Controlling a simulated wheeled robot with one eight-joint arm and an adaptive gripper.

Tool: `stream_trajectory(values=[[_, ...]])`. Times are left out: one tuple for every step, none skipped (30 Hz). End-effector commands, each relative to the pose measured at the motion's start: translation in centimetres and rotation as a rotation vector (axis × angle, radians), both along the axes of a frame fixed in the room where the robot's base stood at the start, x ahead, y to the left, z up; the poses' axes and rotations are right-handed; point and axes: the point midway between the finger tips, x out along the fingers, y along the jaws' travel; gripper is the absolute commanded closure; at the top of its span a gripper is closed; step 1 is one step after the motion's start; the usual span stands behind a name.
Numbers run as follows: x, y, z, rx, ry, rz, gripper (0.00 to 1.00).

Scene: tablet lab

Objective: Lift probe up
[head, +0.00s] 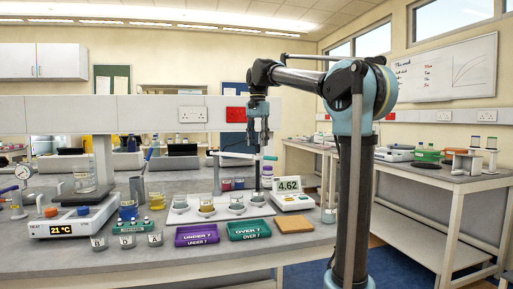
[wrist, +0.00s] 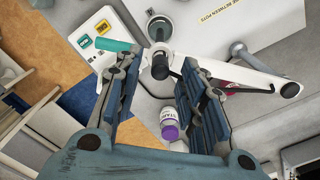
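The probe (head: 257,177) hangs upright from a white holder arm (head: 237,155), over the pots on the white tray. In the wrist view its dark top (wrist: 160,67) shows near the middle, and the white holder arm (wrist: 235,72) runs to the right. My gripper (head: 258,141) points down just above the probe. In the wrist view its fingers (wrist: 158,68) are apart on either side of the probe top, with nothing visibly clamped. The probe's lower end is hard to make out.
A meter reading 4.62 (head: 290,197) stands right of the tray (head: 190,216). Purple (head: 196,236) and green (head: 249,230) trays lie in front. A stand post (head: 216,174) rises left of the probe. A purple-lidded bottle (wrist: 169,124) shows between my fingers, lower down.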

Motion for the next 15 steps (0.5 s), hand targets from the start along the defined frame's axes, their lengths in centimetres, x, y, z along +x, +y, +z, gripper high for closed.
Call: stream_trajectory(values=[[0.0,0.0,-0.6,0.000,0.000,0.000,0.63],[0.0,0.0,-0.9,0.000,0.000,0.000,0.63],[0.0,0.0,-1.2,0.000,0.000,0.000,0.63],[0.0,0.0,-1.5,0.000,0.000,0.000,0.63],[0.0,0.0,-1.6,0.000,0.000,0.000,0.63],[0.0,0.0,-1.8,0.000,0.000,0.000,0.63],[0.0,0.0,-1.9,0.000,0.000,0.000,0.63],[0.0,0.0,-2.0,0.000,0.000,0.000,0.63],[0.0,0.0,-2.1,0.000,0.000,0.000,0.63],[0.0,0.0,-2.1,0.000,0.000,0.000,0.63],[0.0,0.0,-2.1,0.000,0.000,0.000,0.63],[0.0,0.0,-2.1,0.000,0.000,0.000,0.63],[0.0,0.0,-2.1,0.000,0.000,0.000,0.63],[0.0,0.0,-2.1,0.000,0.000,0.000,0.63],[0.0,0.0,-2.1,0.000,0.000,0.000,0.63]])
